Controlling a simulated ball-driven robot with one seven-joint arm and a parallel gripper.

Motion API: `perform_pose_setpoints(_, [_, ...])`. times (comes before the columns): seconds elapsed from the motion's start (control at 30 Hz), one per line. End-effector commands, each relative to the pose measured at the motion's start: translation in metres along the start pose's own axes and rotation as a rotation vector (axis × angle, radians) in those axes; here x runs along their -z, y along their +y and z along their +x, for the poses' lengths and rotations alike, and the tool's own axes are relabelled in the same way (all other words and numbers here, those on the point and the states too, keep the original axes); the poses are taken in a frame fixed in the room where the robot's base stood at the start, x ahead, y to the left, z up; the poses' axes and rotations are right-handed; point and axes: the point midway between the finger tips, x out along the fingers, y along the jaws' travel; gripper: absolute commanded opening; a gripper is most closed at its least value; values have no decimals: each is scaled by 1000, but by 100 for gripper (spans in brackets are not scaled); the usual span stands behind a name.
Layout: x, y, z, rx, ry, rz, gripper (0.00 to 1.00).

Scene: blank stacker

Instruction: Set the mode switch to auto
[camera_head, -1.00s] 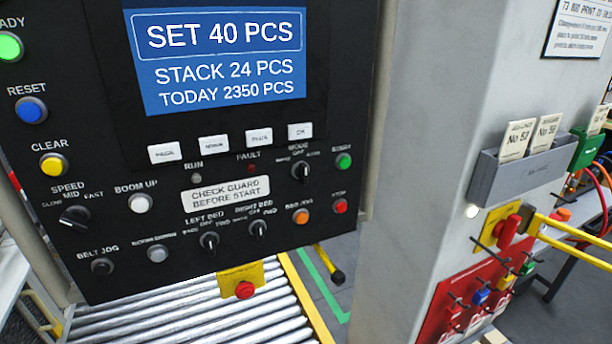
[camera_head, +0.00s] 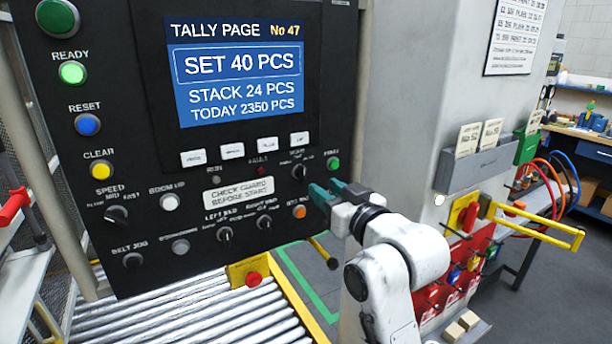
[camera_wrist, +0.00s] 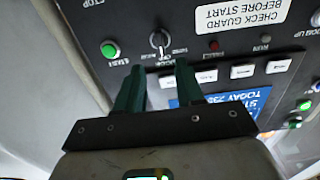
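The mode switch (camera_head: 298,171) is a small black knob at the lower right of the black control panel (camera_head: 140,235). Its small labels are blurred; its white pointer line seems close to the middle position. In the upside-down wrist view the mode switch (camera_wrist: 159,41) shows just beyond the gap between my fingertips. My gripper (camera_head: 326,190) is in front of the panel, a little right of and below the knob in the head view. In the wrist view my gripper (camera_wrist: 158,76) is open, with two green fingers apart and nothing between them.
A green start button (camera_head: 333,163) sits close right of the switch, and an orange button (camera_head: 299,212) below it. White keys (camera_head: 300,138) line the screen's bottom edge. A grey pillar (camera_head: 400,110) with a card holder (camera_head: 480,150) stands to the right. Rollers (camera_head: 200,315) lie below.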

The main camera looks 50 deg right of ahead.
Motion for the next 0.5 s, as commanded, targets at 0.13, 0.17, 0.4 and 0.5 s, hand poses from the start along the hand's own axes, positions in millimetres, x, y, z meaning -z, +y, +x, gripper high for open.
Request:
perform_pose_setpoints(0.13, [2,-1,29,1,-1,0,37])
perform_pose_setpoints(0.17, [2,-1,34,1,-2,-1,37])
perform_pose_setpoints(0.4, [1,-1,70,1,-3,0,37])
perform_pose_setpoints(0.5, [0,-1,79,1,-2,0,37])
